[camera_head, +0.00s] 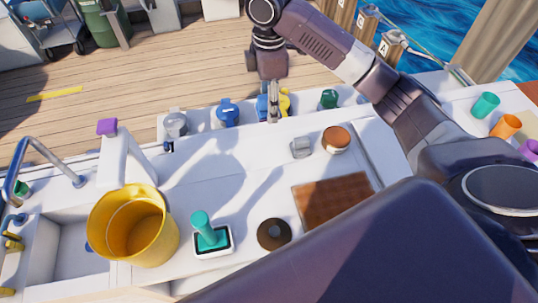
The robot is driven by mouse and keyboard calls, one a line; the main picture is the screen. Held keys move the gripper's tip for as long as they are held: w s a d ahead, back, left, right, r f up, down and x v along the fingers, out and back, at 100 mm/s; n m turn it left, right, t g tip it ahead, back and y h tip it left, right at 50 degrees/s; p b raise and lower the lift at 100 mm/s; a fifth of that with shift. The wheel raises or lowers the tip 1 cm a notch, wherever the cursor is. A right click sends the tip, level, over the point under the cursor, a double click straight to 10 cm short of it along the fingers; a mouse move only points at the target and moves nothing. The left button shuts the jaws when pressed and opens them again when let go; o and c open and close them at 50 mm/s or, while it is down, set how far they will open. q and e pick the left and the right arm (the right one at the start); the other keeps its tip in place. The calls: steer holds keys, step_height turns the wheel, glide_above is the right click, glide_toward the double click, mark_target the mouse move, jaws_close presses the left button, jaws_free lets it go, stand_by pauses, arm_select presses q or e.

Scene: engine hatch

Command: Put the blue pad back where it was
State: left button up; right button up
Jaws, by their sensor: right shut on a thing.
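My right gripper (273,101) reaches down over the shallow trough along the far edge of the white counter. Its fingers are shut on a small blue thing, which looks like the blue pad (262,107); the fingers hide much of it. I cannot tell whether it touches the trough floor. A yellow item (284,102) is just right of the fingers, partly hidden. Another blue item (227,113) stands in the trough to the left. My left gripper is not in view.
The trough also holds a grey item (175,124) and a green one (328,98). On the counter are a yellow bucket (155,246), a teal-handled tool in a tray (222,251), a dark round object (274,234), a brown board (330,201) and a brown-topped jar (336,139).

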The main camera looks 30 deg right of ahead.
steer(key=p, duration=0.2)
glide_above(270, 156)
step_height(270, 156, down, 15)
steer(key=shift+a+r, duration=0.1)
steer(key=shift+r, duration=0.05)
step_height(270, 156, down, 5)
steer(key=shift+r, duration=0.1)
steer(key=shift+f, duration=0.2)
steer(key=shift+f, duration=0.15)
steer(key=o, duration=1.1)
